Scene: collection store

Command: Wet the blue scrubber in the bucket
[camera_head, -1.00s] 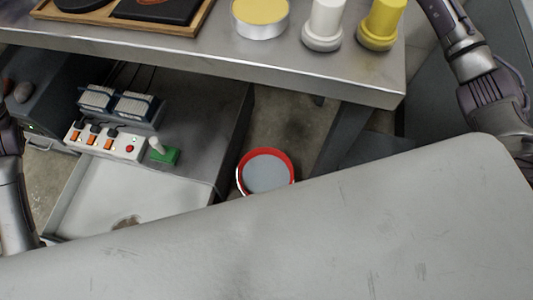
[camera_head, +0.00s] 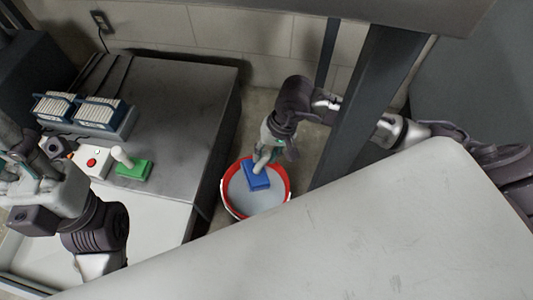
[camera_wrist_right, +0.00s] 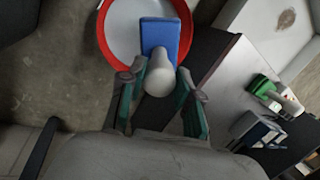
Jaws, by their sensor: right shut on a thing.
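The blue scrubber (camera_head: 257,181) is over the mouth of the red-rimmed bucket (camera_head: 288,186), with greyish-white contents below it. I cannot tell if the scrubber touches them. My right gripper (camera_head: 264,154) is shut on the scrubber's pale handle. The right wrist view shows the blue block (camera_wrist_right: 161,36) beyond the handle (camera_wrist_right: 159,76), between the fingers of my right gripper (camera_wrist_right: 161,68), with the bucket's rim (camera_wrist_right: 103,34) around the block's far part. My left gripper (camera_head: 40,165) is at the left, above the sink bench; its finger opening is unclear.
A green scrubber (camera_head: 134,170) with a pale handle stands on the bench beside a box with a red button (camera_head: 92,162). A blue rack with white filters (camera_head: 95,110) is behind. A dark table leg (camera_head: 360,105) rises just right of the bucket. A grey surface (camera_head: 330,230) fills the foreground.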

